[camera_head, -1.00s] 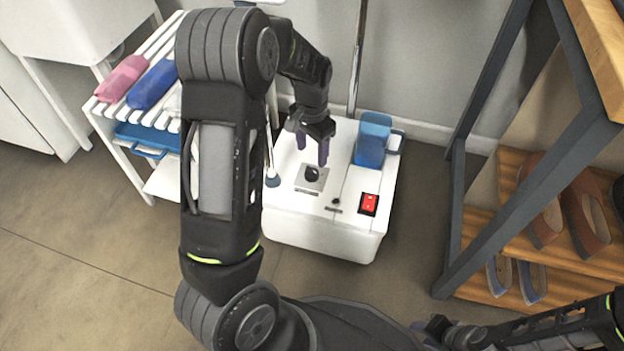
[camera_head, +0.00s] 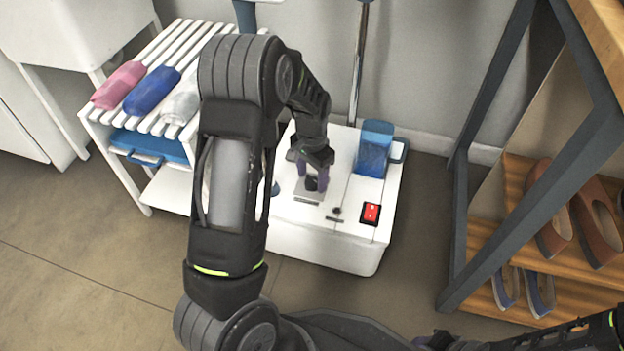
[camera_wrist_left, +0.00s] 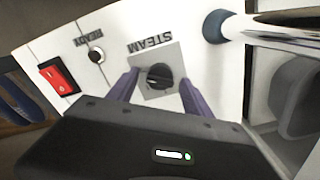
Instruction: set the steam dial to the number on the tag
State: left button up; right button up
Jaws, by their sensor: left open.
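The steam dial (camera_wrist_left: 159,76) is a small black round knob on a grey square plate (camera_wrist_left: 172,58) marked STEAM, which appears upside down in the left wrist view. In the head view the dial (camera_head: 311,185) sits on top of the white steamer base (camera_head: 335,233). My left gripper (camera_head: 312,176) is open just above the dial, with its purple fingers (camera_wrist_left: 158,88) on either side of it in the left wrist view. I cannot tell whether they touch it. The dial's setting is too small to read. I see no numbered tag. My right gripper (camera_head: 436,341) barely shows at the bottom edge.
A red switch (camera_head: 371,213) and a small READY knob (camera_wrist_left: 97,55) are beside the dial. A blue water tank (camera_head: 374,150) and a metal pole (camera_head: 358,70) rise behind. A white slatted rack (camera_head: 152,125) stands left, a shoe shelf (camera_head: 478,240) right.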

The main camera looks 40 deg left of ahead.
pick_arm(q)
jog(key=shift+f, duration=0.1)
jog(key=shift+c, duration=0.5)
grip_shut()
